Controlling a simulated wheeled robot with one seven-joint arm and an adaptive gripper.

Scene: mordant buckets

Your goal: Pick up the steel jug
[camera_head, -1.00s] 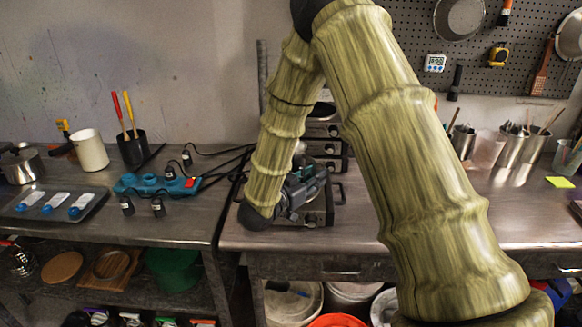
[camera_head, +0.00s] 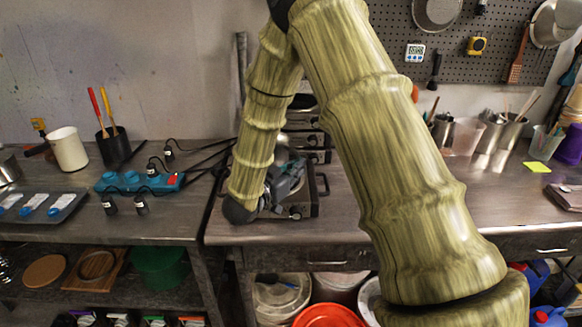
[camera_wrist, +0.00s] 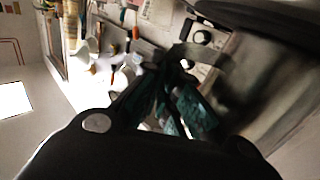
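My gripper (camera_head: 287,183) is low over the stove at the back of the right-hand bench, partly hidden by my arm. In the wrist view its dark teal fingers (camera_wrist: 172,98) are blurred, and I cannot tell whether they are apart or hold anything. A shiny rounded metal thing (camera_head: 284,151) shows just behind the gripper on the stove; I cannot tell if it is the steel jug. A steel vessel (camera_head: 9,170) is cut off at the left edge. A blurred grey-brown surface (camera_wrist: 272,82) fills the right of the wrist view.
The stove (camera_head: 312,203) sits on the metal bench (camera_head: 400,215). Steel utensil cups (camera_head: 490,135) stand at the back right. The right bench front is largely clear.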

